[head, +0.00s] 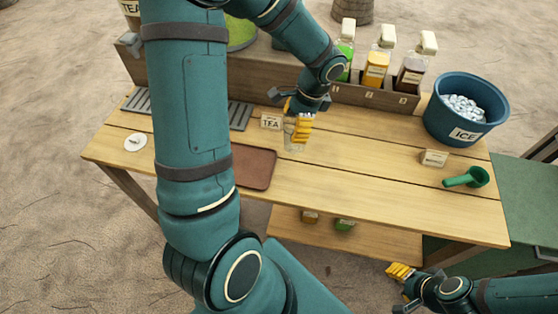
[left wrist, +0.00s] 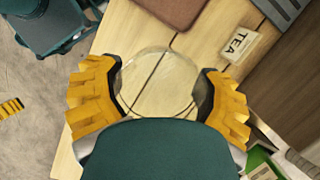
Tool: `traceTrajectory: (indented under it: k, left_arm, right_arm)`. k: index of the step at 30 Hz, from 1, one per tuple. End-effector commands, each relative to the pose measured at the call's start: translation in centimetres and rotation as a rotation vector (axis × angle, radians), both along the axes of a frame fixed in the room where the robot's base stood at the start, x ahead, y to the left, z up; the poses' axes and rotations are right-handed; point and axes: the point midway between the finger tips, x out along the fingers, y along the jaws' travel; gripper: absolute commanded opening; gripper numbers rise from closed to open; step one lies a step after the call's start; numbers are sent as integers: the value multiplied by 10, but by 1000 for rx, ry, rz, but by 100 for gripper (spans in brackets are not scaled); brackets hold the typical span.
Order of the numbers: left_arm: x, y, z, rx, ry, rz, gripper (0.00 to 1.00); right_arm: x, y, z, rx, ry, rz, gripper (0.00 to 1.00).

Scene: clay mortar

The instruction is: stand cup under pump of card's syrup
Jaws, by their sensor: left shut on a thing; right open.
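My left gripper (head: 297,117) is shut on a clear cup (head: 293,143) over the middle of the table; whether the cup touches the wood I cannot tell. In the left wrist view the cup's round rim (left wrist: 157,84) sits between the yellow fingers. Syrup bottles with pale pump tops stand in a wooden rack behind: green (head: 345,50), amber (head: 376,70) and dark brown (head: 409,78). A card reading TEA (head: 271,121) stands just left of the cup. Another small card (head: 434,158) is too small to read. My right gripper (head: 400,272) is open and empty, off the table's front right.
A blue ICE bucket (head: 466,108) stands at the right, with a green scoop (head: 466,178) in front. A brown mat (head: 256,168) lies left of the cup, and a white disc (head: 135,141) lies far left. Bare wood (head: 360,160) is clear right of the cup.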

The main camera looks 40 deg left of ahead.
Motion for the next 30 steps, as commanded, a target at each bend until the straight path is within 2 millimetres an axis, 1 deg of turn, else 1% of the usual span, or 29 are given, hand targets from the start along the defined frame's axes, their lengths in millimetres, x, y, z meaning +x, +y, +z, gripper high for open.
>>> traceTrajectory:
  k: [6,9,16,21,24,30]
  left_arm:
    - [-1,1,-39,-1,5,-5,41]
    - [-1,1,-53,0,4,-4,41]
    - [-1,1,-69,0,3,-3,41]
    - [-1,1,-93,0,4,-4,41]
    - [-1,1,-99,0,3,-2,41]
    - [-1,1,-98,0,1,-1,41]
  right_arm:
    - [2,0,-13,0,-4,-1,47]
    - [3,-1,-17,-2,-6,-1,47]
    - [4,-1,-21,-2,-9,-2,47]
    - [5,-1,-28,-3,-12,-2,47]
    - [6,-1,-30,-3,-14,-3,47]
    - [6,-1,-29,-3,-14,-3,47]
